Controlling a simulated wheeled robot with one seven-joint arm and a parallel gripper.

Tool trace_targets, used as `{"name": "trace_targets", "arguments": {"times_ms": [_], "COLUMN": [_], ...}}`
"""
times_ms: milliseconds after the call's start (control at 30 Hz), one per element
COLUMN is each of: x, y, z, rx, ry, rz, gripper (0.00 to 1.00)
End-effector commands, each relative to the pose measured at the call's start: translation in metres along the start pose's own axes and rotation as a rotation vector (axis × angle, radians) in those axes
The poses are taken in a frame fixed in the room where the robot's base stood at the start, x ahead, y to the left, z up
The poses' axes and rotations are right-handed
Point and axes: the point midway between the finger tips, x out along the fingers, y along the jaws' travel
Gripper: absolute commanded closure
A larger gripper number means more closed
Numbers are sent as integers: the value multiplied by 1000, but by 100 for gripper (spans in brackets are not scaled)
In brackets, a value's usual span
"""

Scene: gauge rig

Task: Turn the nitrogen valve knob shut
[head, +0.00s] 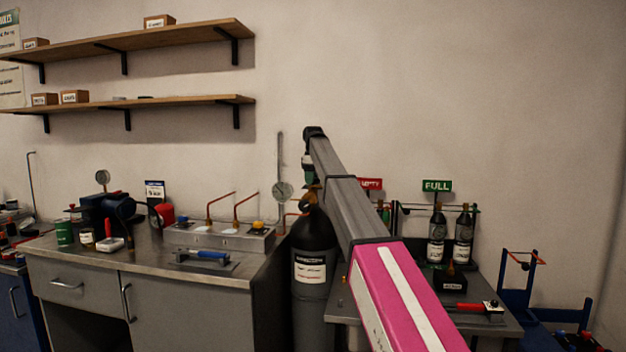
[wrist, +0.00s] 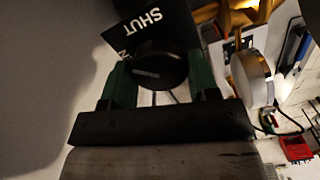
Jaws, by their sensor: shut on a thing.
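The dark gas cylinder (head: 314,255) with a white label stands between the two benches in the head view. My arm reaches across to its top, where my gripper (head: 308,168) points down at the brass valve (head: 311,195). In the wrist view my gripper (wrist: 160,72) has its green fingers on either side of a round black knob (wrist: 160,62) and is shut on it. A black plate (wrist: 148,22) reading SHUT lies just beyond the knob. The knob's turn position cannot be read. In the head view the knob is hidden by my gripper.
A round gauge (head: 283,190) sits beside the valve, and a brass-rimmed gauge (wrist: 250,78) is close to the right finger. The left bench (head: 150,262) holds a pump and burners. The right table (head: 490,325) holds small bottles (head: 437,235).

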Motion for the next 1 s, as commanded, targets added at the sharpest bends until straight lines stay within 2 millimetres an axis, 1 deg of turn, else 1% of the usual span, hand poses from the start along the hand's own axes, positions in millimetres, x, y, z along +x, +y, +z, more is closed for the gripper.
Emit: {"name": "trace_targets", "arguments": {"times_ms": [200,367,900,933,967,1000], "x": [-1,-1,-1,-1,-1,-1], "y": [1,1,1,1,1,1], "z": [0,0,0,0,0,0], "rx": [115,164,189,189,189,189], "ry": [0,0,0,0,0,0], "rz": [1,1,1,1,1,1], "gripper": [69,69,69,42,32,20]}}
